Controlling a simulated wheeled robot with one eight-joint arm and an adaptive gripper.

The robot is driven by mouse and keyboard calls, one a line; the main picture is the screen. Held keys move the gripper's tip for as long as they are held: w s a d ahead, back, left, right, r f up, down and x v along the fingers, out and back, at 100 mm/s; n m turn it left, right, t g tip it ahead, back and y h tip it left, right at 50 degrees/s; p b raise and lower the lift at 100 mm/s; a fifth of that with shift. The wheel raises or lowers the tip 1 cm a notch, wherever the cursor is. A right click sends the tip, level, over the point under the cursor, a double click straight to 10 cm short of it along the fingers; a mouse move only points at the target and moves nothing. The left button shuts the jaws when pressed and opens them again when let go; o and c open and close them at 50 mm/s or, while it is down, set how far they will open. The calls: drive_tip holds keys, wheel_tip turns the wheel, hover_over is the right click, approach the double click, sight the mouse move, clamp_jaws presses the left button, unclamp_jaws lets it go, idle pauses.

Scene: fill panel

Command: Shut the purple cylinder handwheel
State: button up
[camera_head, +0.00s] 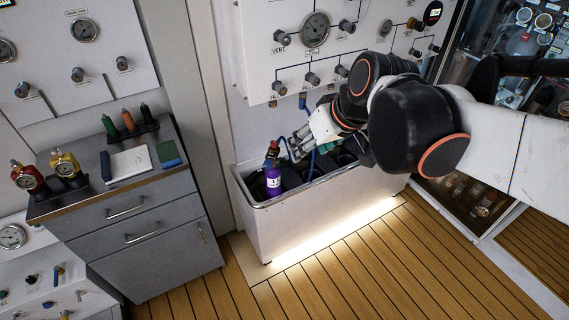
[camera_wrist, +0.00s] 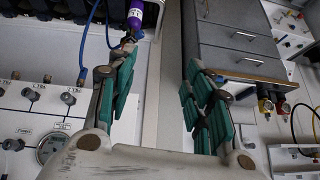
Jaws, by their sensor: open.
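The purple cylinder (camera_head: 273,182) stands upright at the left end of the white trough. Its valve top (camera_head: 272,150) shows dark and reddish; the handwheel itself is too small to make out clearly. In the wrist view the purple cylinder (camera_wrist: 137,17) shows at the top edge, its valve end partly behind one finger. My gripper (camera_head: 297,148) is just right of the valve top in the head view. In the wrist view my gripper (camera_wrist: 160,58) has its green-padded fingers wide apart with nothing between them. I cannot tell whether a finger touches the valve.
The white trough (camera_head: 262,228) holds other dark cylinders, partly hidden by my arm. Blue hoses (camera_head: 311,163) hang close to my gripper. The gauge panel (camera_head: 262,62) is on the wall behind. A grey drawer cabinet (camera_head: 160,262) stands left. The wooden floor in front is clear.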

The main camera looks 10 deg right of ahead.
drive_tip(key=w+d+f+n+y+b, duration=0.1)
drive_tip(key=w+d+f+y, duration=0.1)
drive_tip(key=w+f, duration=0.5)
drive_tip(key=w+d+f+n+y+b, duration=0.1)
drive_tip(key=w+f+y, duration=0.2)
drive_tip(key=w, duration=0.7)
drive_tip(key=w+d+f+n+y+b, duration=0.1)
drive_tip(key=w+d+f+y+b, duration=0.1)
drive_tip(key=w+f, duration=0.5)
drive_tip(key=w+d+f+n+t+y, duration=0.1)
drive_tip(key=w+d+f, duration=0.2)
drive_tip(key=f, duration=0.2)
drive_tip(key=w+d+f+n+y, duration=0.1)
drive_tip(key=w+d+f+y, duration=0.1)
drive_tip(key=w+f, duration=0.15)
drive_tip(key=n+t+y+b, duration=0.2)
drive_tip(key=y, duration=0.1)
approach(286, 164)
drive_tip(key=shift+f+b+x, duration=0.15)
drive_tip(key=shift+b+x, duration=0.65)
drive_tip(key=shift+x, duration=1.45)
drive_tip(key=shift+f+b+x, duration=0.15)
drive_tip(key=shift+b+x, duration=0.65)
drive_tip(key=shift+x, duration=1.45)
drive_tip(key=shift+w+d, duration=0.1)
drive_tip(key=shift+w, duration=0.05)
drive_tip(key=shift+c, duration=0.2)
drive_tip(key=c, duration=1)
